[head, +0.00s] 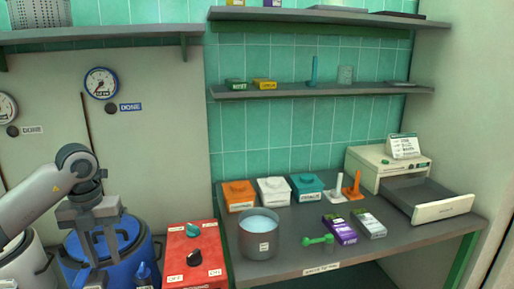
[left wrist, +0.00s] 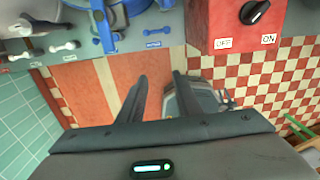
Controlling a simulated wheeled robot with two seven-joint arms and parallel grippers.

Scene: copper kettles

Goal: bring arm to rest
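My left arm comes in from the left in the head view. Its gripper (head: 101,256) points down in front of the blue kettle (head: 134,248), hiding part of it. In the left wrist view the two fingers (left wrist: 159,77) stand apart with only floor showing between them, so the gripper is open and empty. Part of something blue (left wrist: 106,30) shows at the top of that view. My right gripper is in neither view.
A red box (head: 195,262) with knobs stands right of the gripper; it also shows in the wrist view (left wrist: 228,22). The grey worktop (head: 290,225) holds a metal pot (head: 259,238), several lidded boxes and a machine with an open drawer (head: 440,206). Shelves run above.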

